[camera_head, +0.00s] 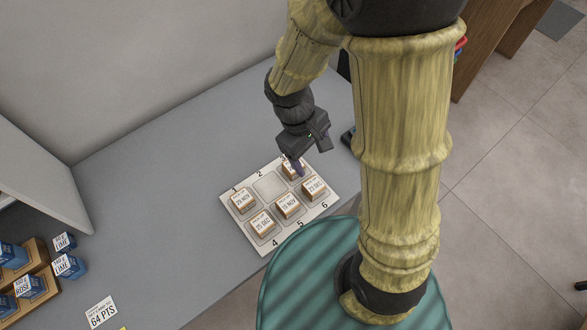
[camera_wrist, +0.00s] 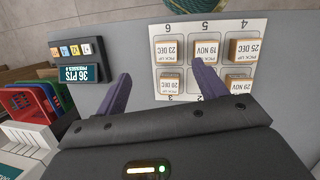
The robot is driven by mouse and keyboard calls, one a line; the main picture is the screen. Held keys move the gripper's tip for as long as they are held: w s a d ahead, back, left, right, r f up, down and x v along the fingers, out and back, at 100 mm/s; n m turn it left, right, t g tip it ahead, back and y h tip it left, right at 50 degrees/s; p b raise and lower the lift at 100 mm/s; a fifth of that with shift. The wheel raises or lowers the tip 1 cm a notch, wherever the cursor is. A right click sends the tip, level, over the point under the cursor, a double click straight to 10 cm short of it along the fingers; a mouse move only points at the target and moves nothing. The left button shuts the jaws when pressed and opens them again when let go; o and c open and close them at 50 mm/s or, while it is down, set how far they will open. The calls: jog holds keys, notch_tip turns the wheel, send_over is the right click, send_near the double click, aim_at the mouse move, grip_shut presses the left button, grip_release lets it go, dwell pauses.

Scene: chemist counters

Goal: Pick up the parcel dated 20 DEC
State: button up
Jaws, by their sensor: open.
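A white tray (camera_head: 313,215) with numbered slots lies on the grey counter and holds several small tan parcels with white labels. The parcel in slot 3 (camera_head: 291,172) is partly covered by my gripper (camera_head: 298,166) in the head view. In the wrist view this slot 3 parcel (camera_wrist: 171,88) shows between my open purple fingers (camera_wrist: 160,72). Its label ends in DEC and starts with 2; the second digit is hard to read. I cannot tell how far above it the fingers are. Nothing is held.
Other parcels read 29 NOV (camera_head: 243,201) in slot 1, 25 DEC (camera_head: 262,223) in slot 4, 19 NOV (camera_head: 288,205) in slot 5 and 23 DEC (camera_head: 314,188) in slot 6. Slot 2 (camera_head: 269,185) is empty. Blue boxes (camera_head: 69,267) stand left; coloured baskets (camera_wrist: 33,105) show in the wrist view.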

jog(key=a+f+n+t+h+b, duration=0.1)
jog(key=a+f+n+t+h, duration=0.1)
jog(key=a+n, duration=0.3)
jog(key=s+a+f+n+t+h, duration=0.1)
jog(key=a+f+n+t+h, duration=0.2)
jog(key=a, duration=0.4)
jog(key=s+a+f+n+t+h+b, duration=0.1)
jog(key=a+f+n+t+h, duration=0.2)
jog(key=n, duration=0.5)
jog(key=shift+a+f+h+b, duration=0.2)
jog(key=shift+a+f, duration=0.2)
jog(key=shift+a, duration=0.3)
jog(key=shift+a+f+h+b, duration=0.15)
jog(key=shift+a+f, duration=0.2)
jog(key=shift+a, duration=0.35)
jog(key=shift+w+d, duration=0.1)
jog(key=p, duration=0.2)
send_over(280, 180)
jog(key=f, duration=0.4)
jog(key=shift+s+a+f, duration=0.15)
jog(key=shift+s+a, duration=0.1)
jog(key=shift+a, duration=0.05)
jog(key=shift+w+d+f, duration=0.1)
jog(key=shift+d+f, duration=0.05)
jog(key=shift+d, duration=0.1)
jog(key=p+x, duration=0.1)
jog(key=x, duration=0.4)
jog(key=shift+w+f+p, duration=0.1)
jog(key=shift+w+p, duration=0.05)
jog(key=shift+p, duration=0.2)
